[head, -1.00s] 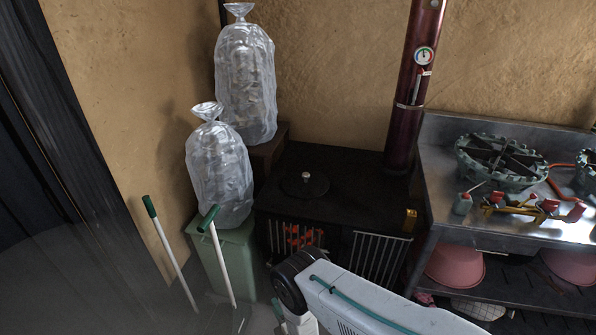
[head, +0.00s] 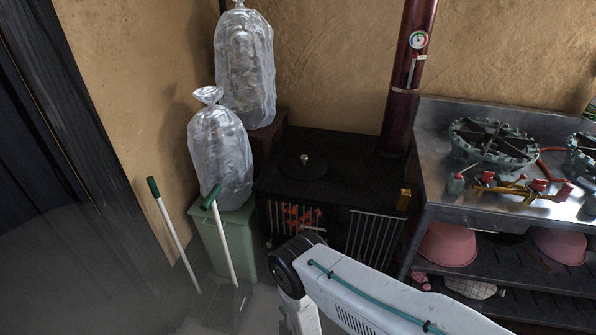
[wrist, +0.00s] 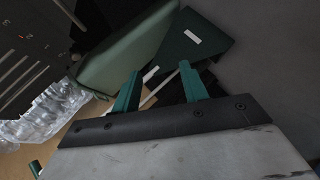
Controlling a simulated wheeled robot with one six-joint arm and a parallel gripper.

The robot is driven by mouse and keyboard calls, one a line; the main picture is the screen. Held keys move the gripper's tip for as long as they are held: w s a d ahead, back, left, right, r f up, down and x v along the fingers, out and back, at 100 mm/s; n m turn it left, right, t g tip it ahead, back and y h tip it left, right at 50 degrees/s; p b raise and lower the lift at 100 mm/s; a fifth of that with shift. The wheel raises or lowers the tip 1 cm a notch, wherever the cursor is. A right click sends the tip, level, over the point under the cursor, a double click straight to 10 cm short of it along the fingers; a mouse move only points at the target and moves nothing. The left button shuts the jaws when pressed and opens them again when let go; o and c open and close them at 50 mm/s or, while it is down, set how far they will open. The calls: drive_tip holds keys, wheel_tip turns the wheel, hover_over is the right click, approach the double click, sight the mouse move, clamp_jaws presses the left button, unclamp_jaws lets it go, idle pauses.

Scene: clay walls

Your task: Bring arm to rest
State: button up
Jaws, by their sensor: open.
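My gripper (wrist: 160,92) shows in the wrist view with its two green fingers spread apart and nothing between them. In the head view my white arm reaches in from the lower right, and its dark joint is in front of the black stove (head: 340,160). The gripper itself is not visible in the head view. In the wrist view the fingers are in front of the green bin (wrist: 130,50) and two thin pale sticks.
Clear plastic bags (head: 220,155) stand on the green bin (head: 227,245) and a brown box. Two green-topped sticks (head: 175,235) lean at the left. A metal counter (head: 445,200) with gas burners (head: 492,143) and pink bowls (head: 447,243) below stands at the right.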

drive_tip(key=d+r+m+g+h, duration=0.2)
drive_tip(key=d+r+m+g, duration=0.2)
drive_tip(key=r, duration=1)
drive_tip(key=d+r+m+g+h, duration=0.3)
drive_tip(key=d+r+m+g, duration=0.15)
drive_tip(key=r, duration=0.95)
drive_tip(key=d+r+m+g+h, duration=0.25)
drive_tip(key=d+r+m, duration=0.2)
drive_tip(key=r, duration=0.95)
drive_tip(key=s+d+r+m, duration=0.2)
drive_tip(key=s+d+r, duration=0.4)
drive_tip(key=r, duration=0.5)
drive_tip(key=s+d+r+m+t, duration=0.1)
drive_tip(key=s+d+r+m, duration=0.2)
drive_tip(key=s+d+r, duration=0.3)
drive_tip(key=s+d+r+m+t+y, duration=0.1)
drive_tip(key=s+d+r+m, duration=0.1)
drive_tip(key=s+d+r, duration=0.5)
drive_tip(key=shift+s+r+m, duration=0.3)
drive_tip(key=shift+s+r, duration=1.85)
drive_tip(key=shift+r, duration=3.1)
